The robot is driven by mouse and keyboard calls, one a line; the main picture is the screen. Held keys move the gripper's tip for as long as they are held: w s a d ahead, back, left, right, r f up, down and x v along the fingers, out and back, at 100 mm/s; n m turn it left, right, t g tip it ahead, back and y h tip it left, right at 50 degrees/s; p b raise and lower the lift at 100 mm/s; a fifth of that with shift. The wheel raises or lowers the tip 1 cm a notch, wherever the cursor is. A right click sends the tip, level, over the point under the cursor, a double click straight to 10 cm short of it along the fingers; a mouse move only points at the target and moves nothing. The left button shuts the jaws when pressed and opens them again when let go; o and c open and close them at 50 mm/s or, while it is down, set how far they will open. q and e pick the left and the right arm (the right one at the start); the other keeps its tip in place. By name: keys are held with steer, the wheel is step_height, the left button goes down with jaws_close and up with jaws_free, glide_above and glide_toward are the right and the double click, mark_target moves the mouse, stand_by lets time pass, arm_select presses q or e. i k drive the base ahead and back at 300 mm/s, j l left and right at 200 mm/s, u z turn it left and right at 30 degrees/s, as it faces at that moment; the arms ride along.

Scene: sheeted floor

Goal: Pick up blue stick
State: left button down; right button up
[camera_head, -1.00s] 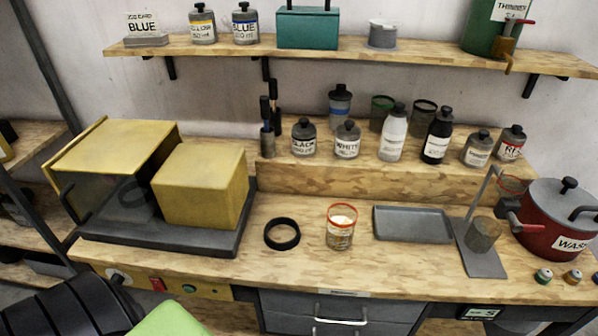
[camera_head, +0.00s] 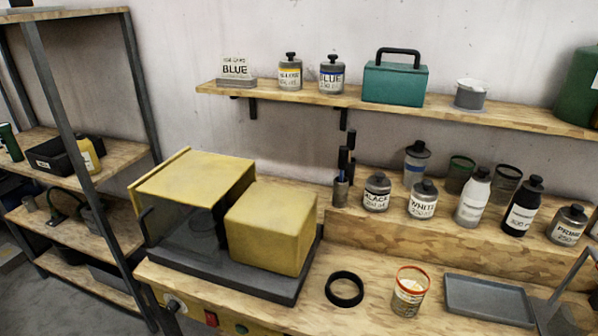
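A card lettered BLUE (camera_head: 236,70) stands at the left end of the wall shelf. A grey bottle with a BLUE label (camera_head: 331,75) stands further right on that shelf. Dark upright sticks (camera_head: 351,140) stand by a small grey holder (camera_head: 341,190) at the left end of the bench's raised step; their colour looks black.
A yellow box machine (camera_head: 194,190) fills the bench's left side. A black ring (camera_head: 344,289) and a grey tray (camera_head: 489,300) lie on the bench. Several bottles line the step. A storage rack (camera_head: 88,135) stands left, with grey floor before it.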

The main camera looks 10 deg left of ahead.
mark_target(343, 151)
steer(key=i+l, duration=0.1)
steer(key=l, duration=0.35)
steer(key=i+l, duration=0.1)
steer(key=l, duration=0.85)
steer(key=i+z, duration=0.05)
